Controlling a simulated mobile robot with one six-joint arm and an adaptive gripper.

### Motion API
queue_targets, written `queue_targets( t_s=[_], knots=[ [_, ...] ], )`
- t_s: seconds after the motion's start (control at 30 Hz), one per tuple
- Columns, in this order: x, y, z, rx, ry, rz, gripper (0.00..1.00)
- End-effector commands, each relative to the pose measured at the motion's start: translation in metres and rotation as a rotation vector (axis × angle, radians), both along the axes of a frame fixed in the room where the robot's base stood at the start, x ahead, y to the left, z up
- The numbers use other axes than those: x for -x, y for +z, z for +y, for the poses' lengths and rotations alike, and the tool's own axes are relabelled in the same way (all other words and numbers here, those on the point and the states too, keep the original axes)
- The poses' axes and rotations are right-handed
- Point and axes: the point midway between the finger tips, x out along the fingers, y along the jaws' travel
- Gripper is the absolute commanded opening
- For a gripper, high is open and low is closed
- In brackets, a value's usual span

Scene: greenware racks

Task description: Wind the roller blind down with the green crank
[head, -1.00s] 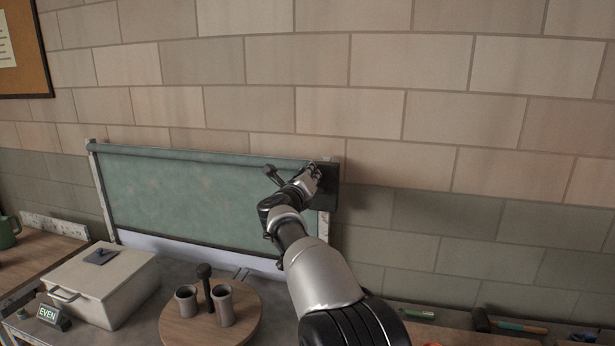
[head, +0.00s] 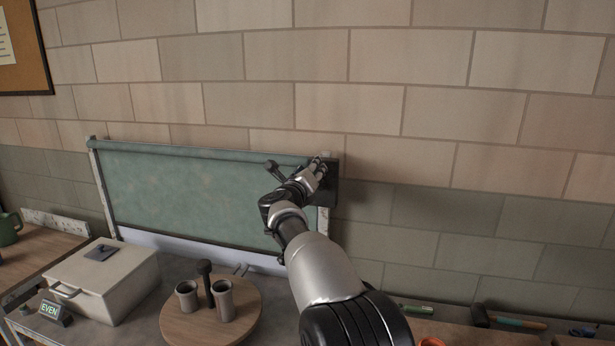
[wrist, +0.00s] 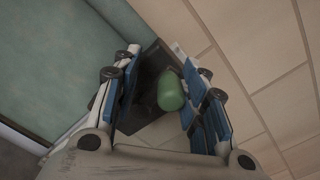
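The green roller blind (head: 190,195) hangs on the wall in a pale frame, and its lower edge lies just above a white strip. At its upper right is a dark crank plate (head: 332,190). My gripper (head: 319,168) is at this plate and hides the crank in the head view. In the wrist view, the green crank handle (wrist: 171,92) stands between the blue-padded fingers of my gripper (wrist: 162,75). The fingers are apart. The handle is close to the right finger, with a gap on the left; I cannot tell whether it touches the right finger.
Below the blind, a bench holds a lidded box (head: 105,285), a small EVEN sign (head: 52,311) and a round wooden board (head: 185,328) with two grey cups (head: 187,296) and a dark upright tool (head: 206,280). A hammer (head: 515,322) lies at right.

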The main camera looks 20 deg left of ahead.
Motion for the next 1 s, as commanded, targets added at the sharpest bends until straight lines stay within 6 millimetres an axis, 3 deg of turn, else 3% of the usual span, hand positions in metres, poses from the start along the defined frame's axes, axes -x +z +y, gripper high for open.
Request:
queue_targets(
  t_s=[0.27, 0.7, 1.0],
  knots=[
    [0.026, 0.002, 0.000, 0.002, 0.003, 0.001, 0.40],
    [0.098, 0.002, -0.005, 0.000, 0.002, -0.001, 0.40],
    [0.118, 0.001, -0.008, 0.000, -0.001, -0.002, 0.40]
  ],
)
